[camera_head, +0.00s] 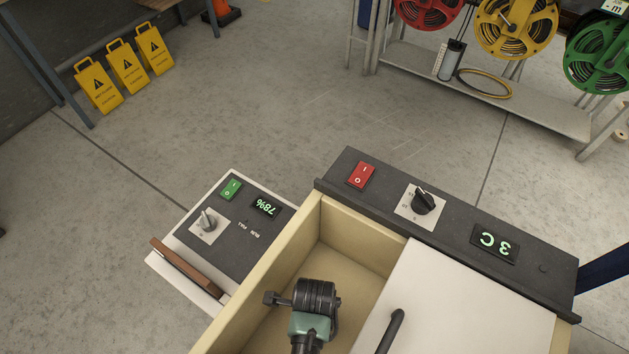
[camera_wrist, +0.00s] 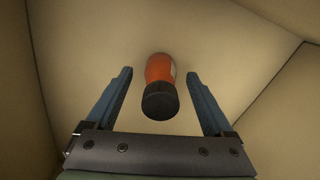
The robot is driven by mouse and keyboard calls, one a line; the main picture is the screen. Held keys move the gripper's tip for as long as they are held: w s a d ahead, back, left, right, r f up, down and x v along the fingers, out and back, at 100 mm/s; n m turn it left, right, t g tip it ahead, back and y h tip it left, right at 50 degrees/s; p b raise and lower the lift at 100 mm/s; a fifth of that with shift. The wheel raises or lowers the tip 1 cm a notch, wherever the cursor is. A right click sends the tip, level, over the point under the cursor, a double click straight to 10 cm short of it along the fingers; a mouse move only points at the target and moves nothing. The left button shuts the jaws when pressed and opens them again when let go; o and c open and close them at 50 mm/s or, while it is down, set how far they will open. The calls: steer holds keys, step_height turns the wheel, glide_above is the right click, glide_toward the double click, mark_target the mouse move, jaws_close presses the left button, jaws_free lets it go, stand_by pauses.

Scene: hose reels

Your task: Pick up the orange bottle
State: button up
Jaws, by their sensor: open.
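The orange bottle (camera_wrist: 160,68) has a black cap (camera_wrist: 159,101) and shows in the wrist view, inside a cream-coloured bin. It lies between and slightly beyond the two blue fingers of my gripper (camera_wrist: 158,92). The gripper is open, with a gap on each side of the bottle, and nothing is held. The cap end points toward my gripper. In the head view my wrist (camera_head: 313,300) reaches down into the open bin (camera_head: 312,208); the bottle and fingertips are hidden there.
The bin walls stand close around my arm. A white lid (camera_head: 460,310) with a dark handle covers its right part. A black control panel (camera_head: 540,268) runs along the far edge. A smaller unit (camera_head: 232,262) with a brown handle stands to the left. Open floor lies beyond.

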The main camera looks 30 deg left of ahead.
jaws_close()
stand_by(0.3)
